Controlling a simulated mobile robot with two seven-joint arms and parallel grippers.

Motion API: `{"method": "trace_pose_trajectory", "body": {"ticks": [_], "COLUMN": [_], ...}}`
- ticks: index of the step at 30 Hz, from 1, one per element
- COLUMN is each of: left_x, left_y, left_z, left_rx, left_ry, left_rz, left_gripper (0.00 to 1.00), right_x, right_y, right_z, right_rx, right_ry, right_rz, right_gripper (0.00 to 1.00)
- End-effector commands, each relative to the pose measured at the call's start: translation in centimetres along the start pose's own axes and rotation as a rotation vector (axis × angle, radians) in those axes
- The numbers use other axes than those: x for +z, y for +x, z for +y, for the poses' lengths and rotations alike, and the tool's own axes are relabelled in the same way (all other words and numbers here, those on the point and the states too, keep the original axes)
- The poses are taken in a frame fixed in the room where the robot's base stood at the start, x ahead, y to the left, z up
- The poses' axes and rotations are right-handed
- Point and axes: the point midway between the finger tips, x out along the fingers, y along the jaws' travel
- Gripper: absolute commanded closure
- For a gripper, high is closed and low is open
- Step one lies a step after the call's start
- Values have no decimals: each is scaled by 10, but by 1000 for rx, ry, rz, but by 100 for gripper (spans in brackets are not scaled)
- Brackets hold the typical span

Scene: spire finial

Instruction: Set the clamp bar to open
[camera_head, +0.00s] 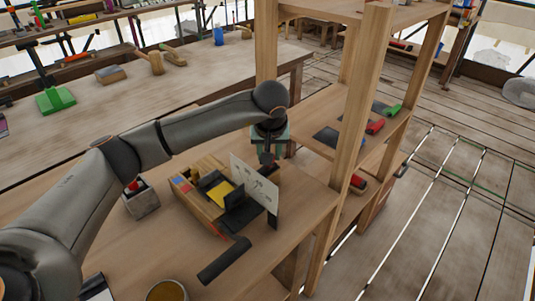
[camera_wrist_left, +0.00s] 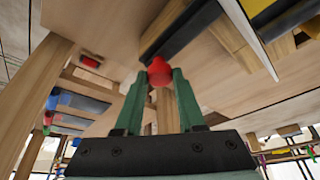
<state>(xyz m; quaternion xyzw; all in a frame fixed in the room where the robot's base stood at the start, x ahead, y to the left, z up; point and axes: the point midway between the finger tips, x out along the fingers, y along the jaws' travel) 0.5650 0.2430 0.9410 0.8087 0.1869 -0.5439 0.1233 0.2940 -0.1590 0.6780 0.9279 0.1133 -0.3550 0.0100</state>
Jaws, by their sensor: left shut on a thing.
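My left gripper (camera_head: 270,155) reaches down behind the white panel (camera_head: 254,184) on the wooden bench. In the left wrist view its green fingers (camera_wrist_left: 160,78) are shut on a round red knob (camera_wrist_left: 159,72). A dark bar (camera_wrist_left: 182,32) runs away from beside the knob, up and to the right; I cannot tell for sure that the two are joined. In the head view the gripper and panel hide most of this spot. A dark upright piece (camera_head: 272,205) stands at the panel's right edge. My right gripper is not in view.
A wooden box with a yellow piece (camera_head: 220,192) stands before the panel. A black bar (camera_head: 224,260) lies near the bench front, and a grey block with a red top (camera_head: 140,199) is at left. A shelf post (camera_head: 350,140) rises close right of the gripper.

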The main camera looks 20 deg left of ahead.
Motion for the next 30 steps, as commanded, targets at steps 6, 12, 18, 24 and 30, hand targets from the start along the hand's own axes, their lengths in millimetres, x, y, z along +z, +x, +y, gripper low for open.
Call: {"method": "trace_pose_trajectory", "body": {"ticks": [6,12,18,24,30], "left_x": [-3,-2,-2,-3,-3], "left_y": [-2,-1,-5,-35,-80], "left_z": [2,2,2,2,1], "left_rx": [9,7,7,9,9], "left_ry": [-2,-1,-1,0,-1], "left_rz": [13,10,9,14,14], "left_gripper": [40,31,31,31,31], "right_x": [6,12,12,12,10], "right_y": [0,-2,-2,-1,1], "right_z": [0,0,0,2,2], "right_rx": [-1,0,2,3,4], "right_ry": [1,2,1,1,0], "right_rz": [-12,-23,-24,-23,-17], "right_gripper": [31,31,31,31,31]}}
